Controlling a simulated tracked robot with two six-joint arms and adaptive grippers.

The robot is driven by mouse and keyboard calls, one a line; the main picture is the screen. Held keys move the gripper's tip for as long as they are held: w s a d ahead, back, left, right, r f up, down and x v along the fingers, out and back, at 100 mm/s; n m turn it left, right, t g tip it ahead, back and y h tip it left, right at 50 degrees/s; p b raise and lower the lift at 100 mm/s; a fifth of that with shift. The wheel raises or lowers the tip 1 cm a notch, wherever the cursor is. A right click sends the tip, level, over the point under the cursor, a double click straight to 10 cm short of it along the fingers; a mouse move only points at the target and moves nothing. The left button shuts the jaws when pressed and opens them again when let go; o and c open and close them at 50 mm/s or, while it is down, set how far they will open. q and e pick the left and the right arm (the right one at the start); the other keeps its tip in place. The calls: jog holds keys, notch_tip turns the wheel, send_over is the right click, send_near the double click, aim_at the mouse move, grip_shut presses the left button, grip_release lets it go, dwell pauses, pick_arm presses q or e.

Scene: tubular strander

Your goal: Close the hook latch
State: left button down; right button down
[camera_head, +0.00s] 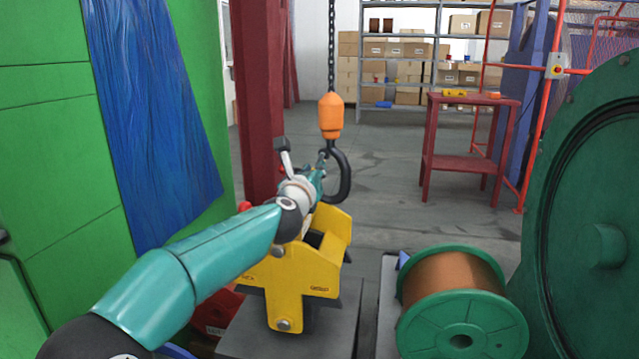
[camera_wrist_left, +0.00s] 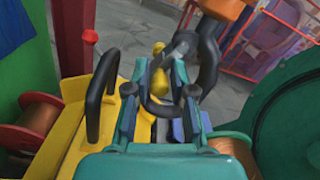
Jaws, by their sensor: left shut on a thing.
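A black crane hook (camera_head: 343,175) hangs below an orange block (camera_head: 331,115) on a chain, its opening facing left. It also shows in the wrist view (camera_wrist_left: 208,55). My left gripper (camera_head: 320,170) reaches the open side of the hook. In the wrist view its two fingers (camera_wrist_left: 158,75) stand either side of a small yellow and grey part at the hook's mouth, which looks like the latch (camera_wrist_left: 157,82). The gripper is shut on it. My arm and fingers hide much of the latch, so its angle is unclear. My right gripper is not in view.
A yellow lifting frame (camera_head: 285,280) stands below the hook, with a black handle (camera_wrist_left: 103,95). A copper-wire spool (camera_head: 455,275) and a large green disc (camera_head: 600,220) stand right. A green wall panel (camera_head: 45,120) and a red column (camera_head: 262,100) stand left.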

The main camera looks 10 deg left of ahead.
pick_arm(q)
jog(key=shift+a+f+n, duration=0.15)
jog(key=shift+a+n, duration=0.15)
jog(key=shift+n, duration=0.2)
jog(key=shift+d+b, duration=0.1)
jog(key=shift+b, duration=0.25)
jog(key=shift+d+f, duration=0.15)
jog(key=shift+f, duration=0.05)
jog(key=c, duration=1.2)
grip_release()
jog(key=shift+o, duration=0.5)
jog(key=shift+w+d+f, duration=0.1)
jog(key=shift+d+f, duration=0.05)
jog(key=shift+r, duration=0.2)
jog(key=shift+s, duration=0.2)
